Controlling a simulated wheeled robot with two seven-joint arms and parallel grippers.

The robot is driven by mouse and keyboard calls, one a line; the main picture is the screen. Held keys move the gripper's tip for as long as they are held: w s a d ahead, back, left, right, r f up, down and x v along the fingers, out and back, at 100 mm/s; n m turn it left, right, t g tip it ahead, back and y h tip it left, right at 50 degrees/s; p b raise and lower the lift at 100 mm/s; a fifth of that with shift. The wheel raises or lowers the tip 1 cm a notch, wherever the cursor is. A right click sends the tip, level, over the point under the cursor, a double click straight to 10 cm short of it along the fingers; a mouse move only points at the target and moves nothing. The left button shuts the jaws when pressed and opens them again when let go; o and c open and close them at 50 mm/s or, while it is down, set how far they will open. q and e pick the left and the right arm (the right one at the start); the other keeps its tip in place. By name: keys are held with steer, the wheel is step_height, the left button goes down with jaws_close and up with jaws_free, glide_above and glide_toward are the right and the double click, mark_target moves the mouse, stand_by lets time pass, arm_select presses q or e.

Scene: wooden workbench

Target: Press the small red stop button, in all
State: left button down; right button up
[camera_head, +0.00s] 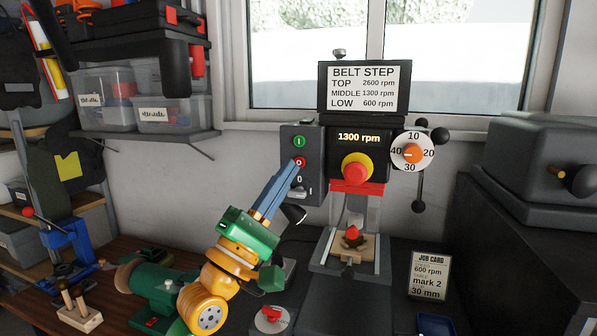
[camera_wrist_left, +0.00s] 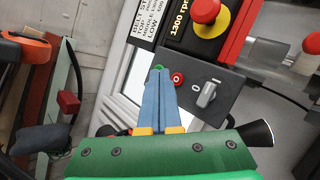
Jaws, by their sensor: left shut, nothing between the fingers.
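The small red stop button (camera_head: 299,162) is on the dark switch panel (camera_head: 288,137) at the left of the drill press, below a green button (camera_head: 299,142). My left gripper (camera_head: 295,167) is shut and empty; its blue fingers point up at the panel, tips overlapping the red button's lower edge in the head view. In the left wrist view the red button (camera_wrist_left: 177,78) shows just right of the fingertips (camera_wrist_left: 160,74), which partly cover the green button (camera_wrist_left: 157,68). I cannot tell whether the tips touch the panel. My right gripper is out of view.
A large red mushroom button on yellow (camera_head: 356,168) sits right of the panel, under a lit 1300 rpm display (camera_head: 359,138). A grey switch knob (camera_wrist_left: 207,94) is close to the red button. A speed dial (camera_head: 412,153) and job card (camera_head: 429,276) are further right.

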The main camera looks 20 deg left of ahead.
arm_select(q)
steer(key=shift+w, duration=0.6)
stand_by(1.6)
steer(key=shift+w, duration=0.4)
steer(key=shift+w+b, duration=0.3)
steer(key=shift+b, duration=0.25)
stand_by(0.5)
steer(key=shift+s+r+p, duration=0.1)
steer(key=shift+s+p, duration=0.3)
steer(key=shift+p, duration=0.1)
steer(key=shift+s, duration=0.3)
